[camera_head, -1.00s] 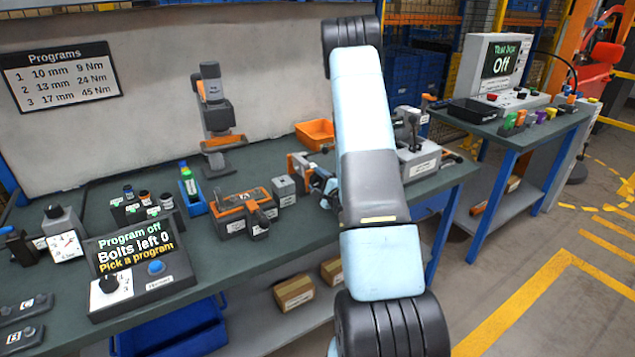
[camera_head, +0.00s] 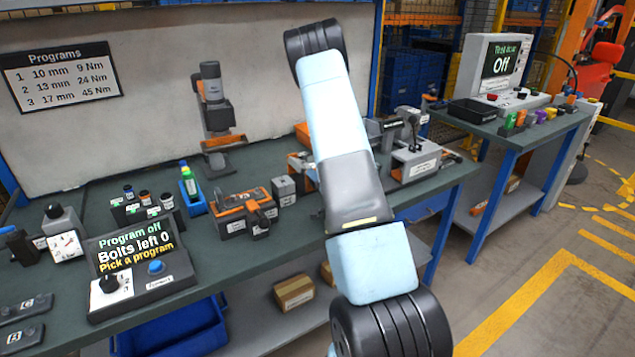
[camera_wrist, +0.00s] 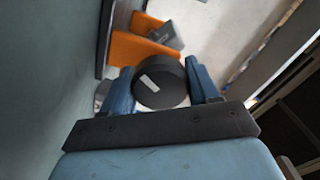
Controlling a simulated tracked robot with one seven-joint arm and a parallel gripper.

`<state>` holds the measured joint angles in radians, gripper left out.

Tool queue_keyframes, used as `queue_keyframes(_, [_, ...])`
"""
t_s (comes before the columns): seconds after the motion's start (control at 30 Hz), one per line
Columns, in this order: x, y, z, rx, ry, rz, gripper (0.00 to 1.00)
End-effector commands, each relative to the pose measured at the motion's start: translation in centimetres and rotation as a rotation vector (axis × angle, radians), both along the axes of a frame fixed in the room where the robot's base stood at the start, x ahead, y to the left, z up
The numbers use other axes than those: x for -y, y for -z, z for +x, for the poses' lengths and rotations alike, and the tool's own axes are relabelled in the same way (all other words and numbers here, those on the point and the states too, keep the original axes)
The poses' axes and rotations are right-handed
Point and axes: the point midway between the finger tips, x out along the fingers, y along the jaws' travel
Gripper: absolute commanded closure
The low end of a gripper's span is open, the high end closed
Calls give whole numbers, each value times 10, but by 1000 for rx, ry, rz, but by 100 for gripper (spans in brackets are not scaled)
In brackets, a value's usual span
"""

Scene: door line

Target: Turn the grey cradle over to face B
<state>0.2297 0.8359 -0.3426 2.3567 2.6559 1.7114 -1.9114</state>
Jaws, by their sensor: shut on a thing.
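In the wrist view, my gripper (camera_wrist: 162,84) has its two blue fingers on either side of a dark round knob with a small white label (camera_wrist: 160,82), and is shut on it. In the head view my arm hides the gripper and the knob. A grey fixture (camera_head: 420,167) with a white label stands at the right end of the bench, just right of my arm. It appears to carry the grey cradle (camera_head: 374,129), which is partly hidden behind my arm. I cannot tell which face the cradle shows.
A control box (camera_head: 140,270) is at the front left. The right table (camera_head: 530,128) is separate, with floor between.

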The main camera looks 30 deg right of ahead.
Motion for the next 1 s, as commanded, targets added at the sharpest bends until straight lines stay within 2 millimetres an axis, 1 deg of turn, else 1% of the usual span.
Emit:
queue_keyframes(0.03, [-2, 7, -3, -18, -1, -21, 70])
queue_keyframes(0.33, [-1, 7, -3, -15, -1, -127, 70])
queue_keyframes(0.87, [0, 7, -3, -14, 2, -147, 70])
queue_keyframes(0.9, [0, 7, -3, -13, 1, -147, 36])
queue_keyframes(1.0, [0, 5, -3, -10, 1, -147, 27])
